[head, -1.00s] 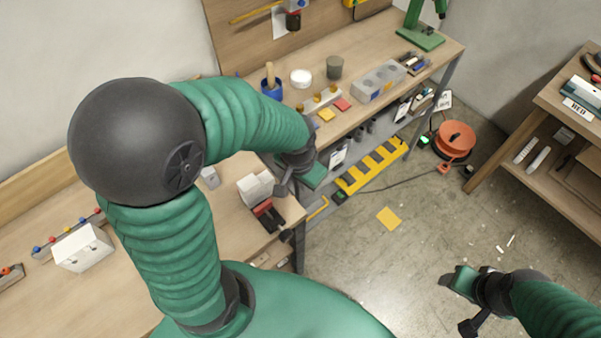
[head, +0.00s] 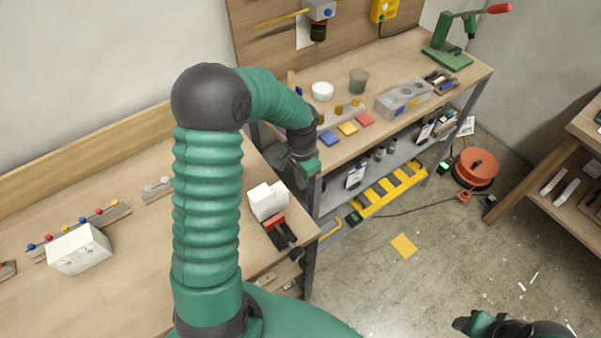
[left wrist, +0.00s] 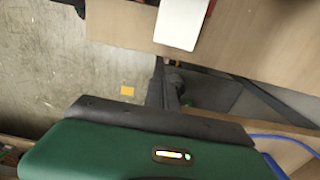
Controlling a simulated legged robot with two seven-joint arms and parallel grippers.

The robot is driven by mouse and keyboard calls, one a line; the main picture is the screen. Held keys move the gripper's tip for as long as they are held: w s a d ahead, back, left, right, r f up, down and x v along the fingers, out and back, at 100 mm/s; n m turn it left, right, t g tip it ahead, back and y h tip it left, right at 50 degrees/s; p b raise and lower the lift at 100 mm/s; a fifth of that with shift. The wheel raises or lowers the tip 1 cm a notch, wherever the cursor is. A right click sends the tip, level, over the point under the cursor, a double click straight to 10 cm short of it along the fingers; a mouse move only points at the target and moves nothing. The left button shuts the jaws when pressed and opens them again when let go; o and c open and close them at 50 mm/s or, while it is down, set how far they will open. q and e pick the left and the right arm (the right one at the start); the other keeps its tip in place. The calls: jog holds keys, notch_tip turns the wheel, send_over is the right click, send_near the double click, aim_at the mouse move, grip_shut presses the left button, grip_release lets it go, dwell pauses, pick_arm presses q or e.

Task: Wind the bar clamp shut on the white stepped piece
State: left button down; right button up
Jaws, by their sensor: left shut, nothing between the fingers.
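The white stepped piece (head: 268,201) sits near the right edge of the near bench, with the red and black bar clamp (head: 281,231) against its near side. Whether the clamp's jaws touch the piece is too small to tell. In the left wrist view, a white block (left wrist: 182,22) shows at the top, with a bit of red beside it. My left gripper (head: 304,181) is shut and empty, beyond and to the right of the piece, apart from it and the clamp. My right gripper (head: 472,323) is partly cut off at the bottom edge, over the floor; its fingers are unclear.
A white box (head: 79,250) and a rail of coloured knobs (head: 85,229) stand at the left of the near bench. An orange cable reel (head: 477,167) lies on the floor.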

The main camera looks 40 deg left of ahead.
aim_at(283, 197)
pick_arm(q)
jog(key=s+f, duration=0.1)
jog(key=s+a+f, duration=0.1)
jog(key=s+f, duration=0.1)
jog(key=shift+s, duration=0.5)
jog(key=shift+w+f, duration=0.1)
jog(key=shift+s+a+r+p, duration=0.1)
jog(key=shift+s+a+p, duration=0.1)
jog(key=shift+s+p, duration=0.35)
jog(key=shift+s+a+r+p, duration=0.1)
jog(key=shift+s+a+p, duration=0.1)
jog(key=shift+s+p, duration=0.3)
jog(key=shift+s+f, duration=0.1)
jog(key=shift+f, duration=0.05)
